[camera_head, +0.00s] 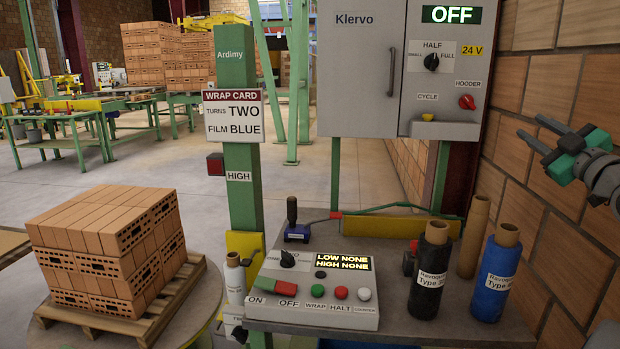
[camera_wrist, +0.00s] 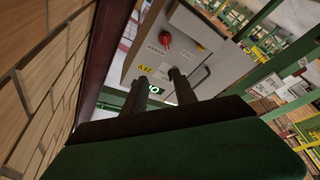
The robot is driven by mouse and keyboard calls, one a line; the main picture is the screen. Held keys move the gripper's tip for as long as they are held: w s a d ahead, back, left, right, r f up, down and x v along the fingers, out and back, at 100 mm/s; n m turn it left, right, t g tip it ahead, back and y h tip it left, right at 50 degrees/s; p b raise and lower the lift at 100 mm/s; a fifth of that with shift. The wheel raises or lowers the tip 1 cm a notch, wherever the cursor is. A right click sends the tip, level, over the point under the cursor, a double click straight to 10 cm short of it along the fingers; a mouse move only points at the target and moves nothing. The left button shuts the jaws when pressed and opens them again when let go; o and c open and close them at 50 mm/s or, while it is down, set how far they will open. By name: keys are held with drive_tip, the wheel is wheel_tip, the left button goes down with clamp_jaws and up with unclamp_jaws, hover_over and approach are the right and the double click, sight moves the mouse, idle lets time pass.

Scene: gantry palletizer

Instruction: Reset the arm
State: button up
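My gripper (camera_head: 530,127) is at the right of the head view, raised near the brick wall, with a green body and two dark fingers. The fingers are apart with nothing between them. In the wrist view the two fingers (camera_wrist: 156,79) also stand apart. They point towards the grey control cabinet (camera_wrist: 190,45). In the head view this cabinet (camera_head: 362,80) is left of my gripper, with a gap between them. Its display reads OFF.
The brick wall (camera_head: 567,95) is close to my arm. Below stand a bench (camera_head: 470,333) with a control panel (camera_head: 315,290), a black film roll (camera_head: 430,270), a blue film roll (camera_head: 497,275) and a bare tube (camera_head: 473,237). A pallet of bricks (camera_head: 110,245) is at left. The middle floor is clear.

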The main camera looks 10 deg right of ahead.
drive_tip(key=w+a+f+m+g+p, duration=0.25)
drive_tip(key=w+a+g+p, duration=0.2)
drive_tip(key=w+a, duration=0.6)
drive_tip(key=s+a+f+m+g+p, duration=0.1)
drive_tip(key=a+f+g+p, duration=0.15)
drive_tip(key=a, duration=0.55)
drive_tip(key=s+a+f+m+g+p, duration=0.1)
drive_tip(key=a+f+m+p, duration=0.2)
drive_tip(key=a, duration=0.4)
drive_tip(key=s+a+f+g+p, duration=0.4)
drive_tip(key=s+a+f+p, duration=0.15)
drive_tip(key=s+a, duration=0.35)
drive_tip(key=s+a+f+m+g+p, duration=0.1)
drive_tip(key=s+a+f, duration=0.3)
drive_tip(key=s, duration=0.5)
drive_tip(key=s+a+f+m+g+p, duration=0.1)
drive_tip(key=s+a+f+g+p, duration=0.2)
drive_tip(key=s+f, duration=0.3)
drive_tip(key=s+a+g, duration=0.1)
drive_tip(key=s, duration=0.2)
drive_tip(key=shift+s+f+g+p, duration=0.3)
drive_tip(key=shift+p, duration=0.05)
drive_tip(key=shift+m, duration=0.25)
